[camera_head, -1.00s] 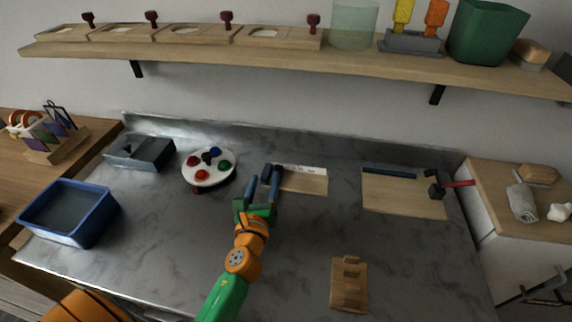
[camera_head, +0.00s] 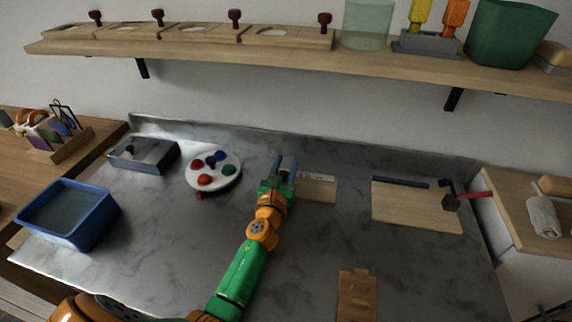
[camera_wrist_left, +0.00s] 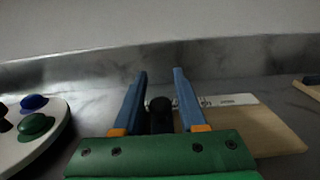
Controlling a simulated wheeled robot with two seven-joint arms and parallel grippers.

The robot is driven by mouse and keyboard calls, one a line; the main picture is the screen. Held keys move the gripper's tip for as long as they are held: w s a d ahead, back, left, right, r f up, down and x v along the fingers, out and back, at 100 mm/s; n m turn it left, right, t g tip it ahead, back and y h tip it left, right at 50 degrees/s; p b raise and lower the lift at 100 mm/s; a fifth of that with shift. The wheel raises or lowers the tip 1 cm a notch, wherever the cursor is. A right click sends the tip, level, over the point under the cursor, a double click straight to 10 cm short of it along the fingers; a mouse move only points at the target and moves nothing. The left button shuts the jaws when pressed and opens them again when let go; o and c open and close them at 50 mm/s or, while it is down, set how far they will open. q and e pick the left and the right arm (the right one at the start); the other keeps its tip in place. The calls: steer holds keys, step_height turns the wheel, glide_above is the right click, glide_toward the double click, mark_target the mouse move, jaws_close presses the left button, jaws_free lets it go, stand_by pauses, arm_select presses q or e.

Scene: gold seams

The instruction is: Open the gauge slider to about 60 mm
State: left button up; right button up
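The gauge is a pale wooden board (camera_head: 318,192) with a white marked scale strip (camera_head: 317,177) along its far edge, at the middle of the counter. It also shows in the left wrist view, with the board (camera_wrist_left: 258,130) and the strip (camera_wrist_left: 232,100) to the right of the fingers. A dark upright knob (camera_wrist_left: 160,115) stands between my left fingers, with a visible gap on each side. My left gripper (camera_head: 284,162) is open at the board's left end and hides part of it. Its two blue fingers (camera_wrist_left: 160,76) point away from me. My right gripper is not in view.
A white round plate (camera_head: 226,182) with coloured knobs stands close left of the gripper. A grey box (camera_head: 165,166) and a blue tub (camera_head: 100,220) are farther left. Another board (camera_head: 415,210) with a dark bar and a red-handled hammer (camera_head: 470,196) lies right. The front counter holds a wooden piece (camera_head: 357,295).

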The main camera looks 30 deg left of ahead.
arm_select(q)
jaws_close()
stand_by(1.2)
